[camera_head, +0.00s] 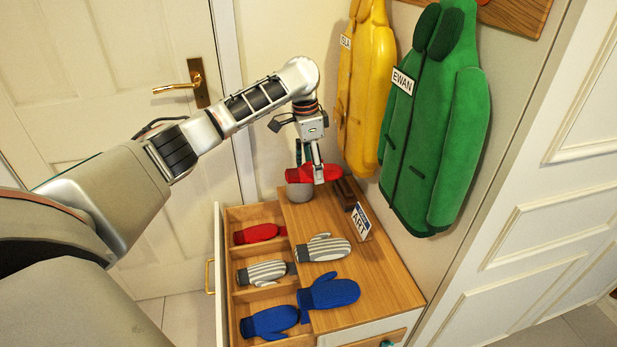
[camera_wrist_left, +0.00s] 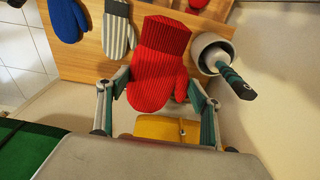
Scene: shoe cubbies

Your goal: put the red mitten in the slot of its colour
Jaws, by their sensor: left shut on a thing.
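A knitted red mitten (camera_head: 325,173) is held between the fingers of my left gripper (camera_head: 309,165), above the back end of the wooden cabinet top. In the left wrist view the mitten (camera_wrist_left: 158,65) hangs between both fingers, cuff away from the palm. The open drawer (camera_head: 218,262) has three slots in a row. The back slot holds another red mitten (camera_head: 258,233), the middle one a grey striped mitten (camera_head: 262,272), the front one a blue mitten (camera_head: 269,322). My right gripper is not in view.
On the cabinet top (camera_head: 385,275) lie a striped mitten (camera_head: 323,248) and a blue mitten (camera_head: 329,291). An ART sign (camera_head: 360,221) stands at its right edge. A pale round pot (camera_wrist_left: 213,52) is beside the held mitten. Yellow (camera_head: 367,85) and green (camera_head: 437,120) coats hang behind.

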